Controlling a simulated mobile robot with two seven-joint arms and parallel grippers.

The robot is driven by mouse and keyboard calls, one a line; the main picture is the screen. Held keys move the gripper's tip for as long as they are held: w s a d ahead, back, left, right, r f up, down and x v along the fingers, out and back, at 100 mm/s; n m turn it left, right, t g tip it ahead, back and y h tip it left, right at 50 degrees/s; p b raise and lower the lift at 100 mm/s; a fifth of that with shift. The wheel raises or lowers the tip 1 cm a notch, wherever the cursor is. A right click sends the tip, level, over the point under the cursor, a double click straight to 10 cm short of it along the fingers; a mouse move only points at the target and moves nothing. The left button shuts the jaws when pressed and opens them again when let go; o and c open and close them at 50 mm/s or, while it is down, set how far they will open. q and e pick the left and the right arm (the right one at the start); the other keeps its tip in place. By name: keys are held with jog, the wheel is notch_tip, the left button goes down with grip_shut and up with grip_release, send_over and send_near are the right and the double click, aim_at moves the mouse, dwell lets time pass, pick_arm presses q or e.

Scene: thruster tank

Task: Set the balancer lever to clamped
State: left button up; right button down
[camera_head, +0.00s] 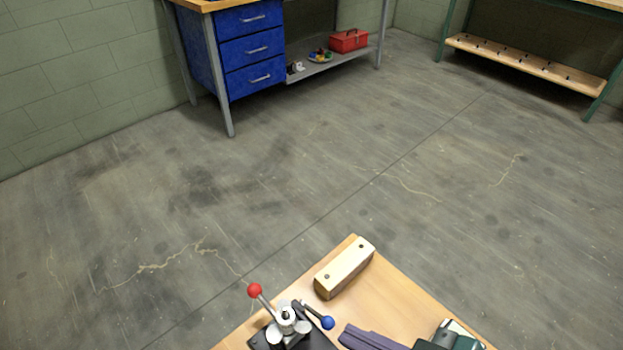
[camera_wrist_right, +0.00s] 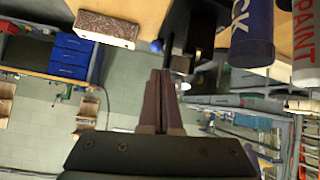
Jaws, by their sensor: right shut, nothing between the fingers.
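The balancer (camera_head: 283,330) stands on the wooden table at the bottom of the head view, its lower part cut off by the frame. A lever with a red ball (camera_head: 255,290) tilts up and to the left from it. A shorter lever with a blue ball (camera_head: 327,322) points right, towards my right gripper. I cannot read which position is clamped. My right gripper (camera_head: 352,335) is just right of the blue ball, with its purple fingers shut and empty; they also show in the wrist view (camera_wrist_right: 160,78). A gap to the blue ball shows in the head view. My left gripper is out of view.
A pale wooden block (camera_head: 344,268) lies behind the balancer on the wooden table (camera_head: 400,293); it also shows in the wrist view (camera_wrist_right: 106,27). Labelled cylinders, one blue (camera_wrist_right: 252,32), appear in the wrist view. A blue drawer bench (camera_head: 250,50) stands far off across open floor.

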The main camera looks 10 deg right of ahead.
jog(key=shift+s+d, duration=0.8)
jog(key=shift+s, duration=0.1)
